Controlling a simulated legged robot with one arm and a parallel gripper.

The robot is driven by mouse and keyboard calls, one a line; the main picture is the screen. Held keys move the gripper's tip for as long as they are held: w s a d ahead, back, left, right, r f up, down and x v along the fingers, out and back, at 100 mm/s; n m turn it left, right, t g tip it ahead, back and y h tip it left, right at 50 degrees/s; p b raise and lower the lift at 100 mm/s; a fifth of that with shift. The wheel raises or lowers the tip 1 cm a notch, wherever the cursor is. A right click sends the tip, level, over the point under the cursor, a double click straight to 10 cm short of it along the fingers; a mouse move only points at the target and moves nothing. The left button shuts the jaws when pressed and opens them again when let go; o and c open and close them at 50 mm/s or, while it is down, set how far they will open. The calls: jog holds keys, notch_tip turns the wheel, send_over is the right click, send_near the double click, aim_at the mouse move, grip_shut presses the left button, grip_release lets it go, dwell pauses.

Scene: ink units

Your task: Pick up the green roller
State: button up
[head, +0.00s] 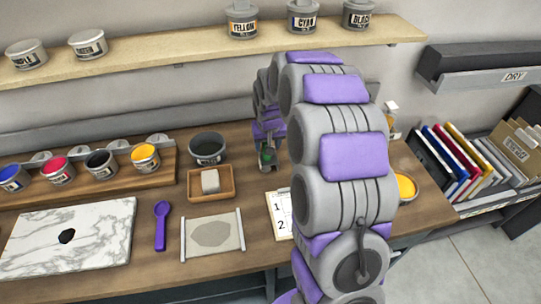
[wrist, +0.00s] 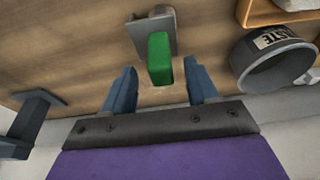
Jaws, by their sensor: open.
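The green roller (wrist: 159,58) stands out from a grey holder (wrist: 151,28) in the wrist view. A small green patch of it (head: 268,172) shows low by my gripper in the head view, mostly hidden by my arm. My gripper (wrist: 160,84) is open, with one dark blue finger to each side of the green part. The green part lies between and slightly beyond the fingertips, with a gap on both sides. I cannot tell how far below the fingers it is.
A dark waste pot (wrist: 272,66) stands close on the right in the wrist view; it also shows in the head view (head: 207,149). A wooden tray (head: 222,194) with a pale block is in front. Ink cans, a marble slab (head: 100,245) and a purple scoop (head: 161,225) lie left.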

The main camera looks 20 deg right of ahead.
jog(key=x, duration=0.1)
jog(key=b+x, duration=0.1)
jog(key=x, duration=0.2)
jog(key=shift+w+a+f, duration=0.1)
jog(key=shift+a+f, duration=0.1)
jog(key=shift+a, duration=0.15)
jog(key=shift+d, duration=0.3)
jog(key=shift+c, duration=0.3)
jog(key=shift+d, duration=0.15)
jog(key=c, duration=0.3)
jog(key=shift+a, duration=0.3)
jog(key=c, duration=0.7)
jog(key=shift+d+r, duration=0.1)
jog(key=shift+r, duration=0.05)
jog(key=shift+r, duration=0.25)
notch_tip(320, 180, up, 9)
jog(key=shift+r+p, duration=0.2)
jog(key=shift+p, duration=0.9)
